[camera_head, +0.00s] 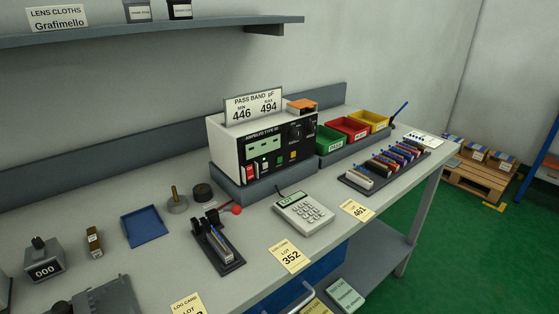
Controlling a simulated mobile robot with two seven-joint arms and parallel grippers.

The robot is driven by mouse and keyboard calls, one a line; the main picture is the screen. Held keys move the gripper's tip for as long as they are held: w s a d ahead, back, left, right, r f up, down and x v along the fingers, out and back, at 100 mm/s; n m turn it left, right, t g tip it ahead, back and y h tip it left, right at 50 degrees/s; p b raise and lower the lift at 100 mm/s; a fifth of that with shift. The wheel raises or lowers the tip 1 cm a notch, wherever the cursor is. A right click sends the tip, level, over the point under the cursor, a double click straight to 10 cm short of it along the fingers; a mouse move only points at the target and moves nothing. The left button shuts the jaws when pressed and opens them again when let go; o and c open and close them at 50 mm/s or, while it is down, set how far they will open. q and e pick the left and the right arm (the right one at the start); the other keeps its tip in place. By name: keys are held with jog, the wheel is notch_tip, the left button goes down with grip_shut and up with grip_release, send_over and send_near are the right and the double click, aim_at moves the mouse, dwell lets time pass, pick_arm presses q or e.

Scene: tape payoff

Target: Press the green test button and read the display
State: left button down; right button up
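The tester (229,144) is a white box with a black front panel on a grey stand in the middle of the bench. Its pale green display (263,147) is on the upper left of the panel; I cannot make out a reading. A small green button (265,164) shows below the display, between a red control (250,172) and a yellow one (293,155). A sign (254,105) on top reads "PASS BAND pF", 446 and 494. Neither of my grippers is in view, and nothing covers the panel.
A calculator (303,212) and a black fixture (217,247) with a red-knobbed lever (236,210) stand before the tester. Green, red (349,129) and yellow bins and a component rack (386,164) are right. A shelf (150,34) overhangs the back left.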

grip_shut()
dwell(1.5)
